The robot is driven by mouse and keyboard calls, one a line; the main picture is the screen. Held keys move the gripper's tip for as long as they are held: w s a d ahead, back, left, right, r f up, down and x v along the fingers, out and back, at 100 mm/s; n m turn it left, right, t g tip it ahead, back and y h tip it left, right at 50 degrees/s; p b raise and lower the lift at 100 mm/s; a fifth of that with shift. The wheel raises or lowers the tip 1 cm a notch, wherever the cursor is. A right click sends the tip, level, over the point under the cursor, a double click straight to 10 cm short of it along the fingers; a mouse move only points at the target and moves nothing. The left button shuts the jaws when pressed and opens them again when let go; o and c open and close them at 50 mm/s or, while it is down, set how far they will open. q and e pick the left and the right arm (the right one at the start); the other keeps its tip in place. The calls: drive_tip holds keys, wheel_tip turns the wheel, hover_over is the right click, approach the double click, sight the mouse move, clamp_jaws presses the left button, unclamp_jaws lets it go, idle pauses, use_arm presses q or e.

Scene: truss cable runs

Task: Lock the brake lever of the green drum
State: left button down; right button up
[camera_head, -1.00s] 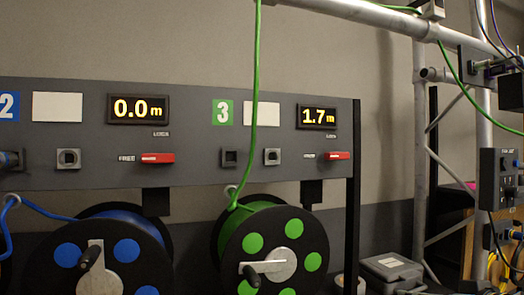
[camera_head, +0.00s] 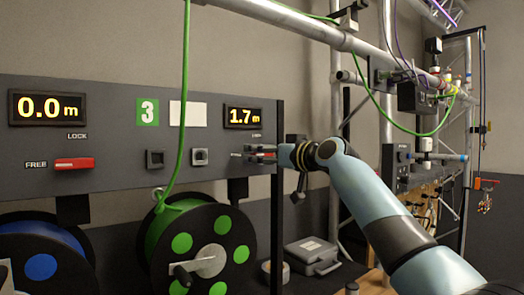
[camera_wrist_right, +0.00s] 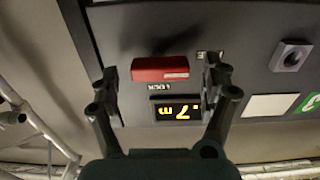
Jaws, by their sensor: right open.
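The green drum (camera_head: 206,246) hangs below the panel section marked 3. Its red brake lever (camera_wrist_right: 160,69) lies level, in line with the FREE label; the LOCK label sits between it and the 1.7 m display. My right gripper (camera_head: 254,152) is at this lever, open, with one finger near each end of the lever in the right wrist view (camera_wrist_right: 161,76). One finger partly covers the FREE label there. In the head view the fingers mostly hide the lever. I cannot tell whether they touch it. My left gripper is not in view.
The 1.7 m display (camera_head: 243,116) is just above the lever. A green cable (camera_head: 184,90) hangs down to the drum. Another red lever (camera_head: 74,164) belongs to the blue drum (camera_head: 40,262). A grey case (camera_head: 311,255) and metal truss stand at the right.

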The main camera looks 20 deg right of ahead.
drive_tip(key=shift+x, duration=0.85)
drive_tip(key=shift+c, duration=0.4)
drive_tip(key=c, duration=1.1)
